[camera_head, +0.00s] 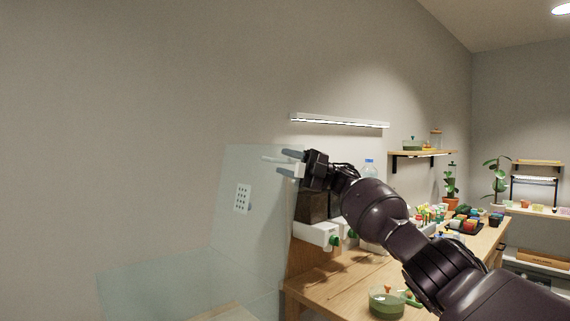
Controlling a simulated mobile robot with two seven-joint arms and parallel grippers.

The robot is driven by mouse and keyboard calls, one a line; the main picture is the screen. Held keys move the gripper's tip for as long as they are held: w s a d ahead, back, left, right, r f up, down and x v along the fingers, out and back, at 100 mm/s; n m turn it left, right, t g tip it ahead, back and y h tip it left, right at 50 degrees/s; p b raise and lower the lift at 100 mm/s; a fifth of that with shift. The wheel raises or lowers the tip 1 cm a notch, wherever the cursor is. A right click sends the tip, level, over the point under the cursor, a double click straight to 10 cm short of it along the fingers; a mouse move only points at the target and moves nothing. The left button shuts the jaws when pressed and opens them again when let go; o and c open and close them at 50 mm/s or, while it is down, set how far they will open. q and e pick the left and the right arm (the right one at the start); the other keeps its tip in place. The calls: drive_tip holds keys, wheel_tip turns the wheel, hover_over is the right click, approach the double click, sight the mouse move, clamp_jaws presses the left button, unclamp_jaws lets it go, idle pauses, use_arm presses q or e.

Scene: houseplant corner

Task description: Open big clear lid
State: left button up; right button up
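A big clear lid (255,240) shows as a pale, see-through panel left of the wooden table. It stands steeply raised, its top edge level with my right gripper. My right gripper (276,162) is at the upper right part of this panel, pointing left. Its grey fingers are apart, with a thin pale strip between them. I cannot tell whether the fingers touch the lid. Lower clear walls (150,285) show faintly at the bottom left. My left gripper is out of view.
A wooden table (345,284) stands right of the clear panel, bearing a green-filled glass bowl (386,302) and plant pots. A white light bar (340,121) and a shelf (422,154) are on the wall. My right arm crosses above the table.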

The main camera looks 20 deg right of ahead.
drive_tip(key=b+v, duration=0.2)
drive_tip(key=v, duration=0.8)
drive_tip(key=shift+b, duration=0.3)
